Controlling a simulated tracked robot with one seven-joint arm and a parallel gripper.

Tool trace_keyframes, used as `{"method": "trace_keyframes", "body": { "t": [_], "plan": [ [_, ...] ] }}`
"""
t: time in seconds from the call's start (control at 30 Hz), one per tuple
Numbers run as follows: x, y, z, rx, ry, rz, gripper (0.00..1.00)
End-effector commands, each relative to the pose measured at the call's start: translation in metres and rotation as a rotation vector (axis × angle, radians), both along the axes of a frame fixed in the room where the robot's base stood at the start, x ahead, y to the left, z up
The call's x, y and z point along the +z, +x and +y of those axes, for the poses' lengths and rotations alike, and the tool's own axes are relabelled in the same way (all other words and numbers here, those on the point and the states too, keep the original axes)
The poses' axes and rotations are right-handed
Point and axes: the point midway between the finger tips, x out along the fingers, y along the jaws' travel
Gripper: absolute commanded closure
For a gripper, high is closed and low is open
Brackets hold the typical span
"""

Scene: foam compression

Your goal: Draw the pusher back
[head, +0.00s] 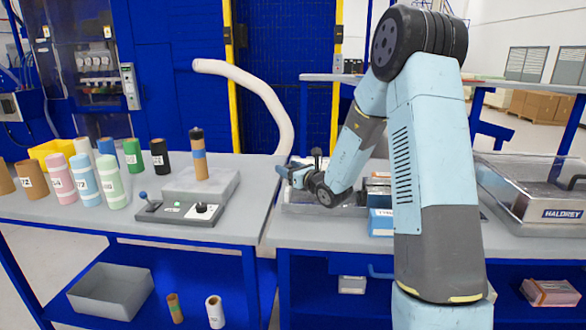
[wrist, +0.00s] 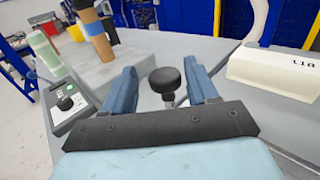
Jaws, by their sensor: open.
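A round black knob on a short metal stem (wrist: 165,80), which looks like the pusher's handle, stands in the wrist view between the two blue fingers. My gripper (wrist: 163,78) is open, with one finger on each side of the knob and a visible gap to each. In the head view my gripper (head: 290,176) is low over the near-left part of the right bench. The rest of the pusher is hidden there by my arm and gripper.
A cream block with lettering (wrist: 275,72) lies right of the knob. A brown roll (head: 200,158) stands on a grey block (head: 228,184), with a control box (head: 180,212) before it. Several coloured rolls stand farther left. A clear-lidded HALDREY case (head: 535,195) is at right.

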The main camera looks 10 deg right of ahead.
Motion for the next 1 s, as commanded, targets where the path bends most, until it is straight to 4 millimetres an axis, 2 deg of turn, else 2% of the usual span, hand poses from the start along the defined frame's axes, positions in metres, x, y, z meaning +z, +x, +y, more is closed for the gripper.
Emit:
{"method": "trace_keyframes", "body": {
  "t": [0.4,0.6,0.8,1.0],
  "plan": [
    [-0.001,-0.073,-0.037,-0.004,-0.001,0.002,0.42],
    [-0.001,-0.099,-0.050,-0.002,0.000,0.001,0.42],
    [-0.001,-0.111,-0.055,-0.001,0.000,0.000,0.42],
    [-0.001,-0.113,-0.055,0.001,0.000,0.000,0.42]
  ]
}}
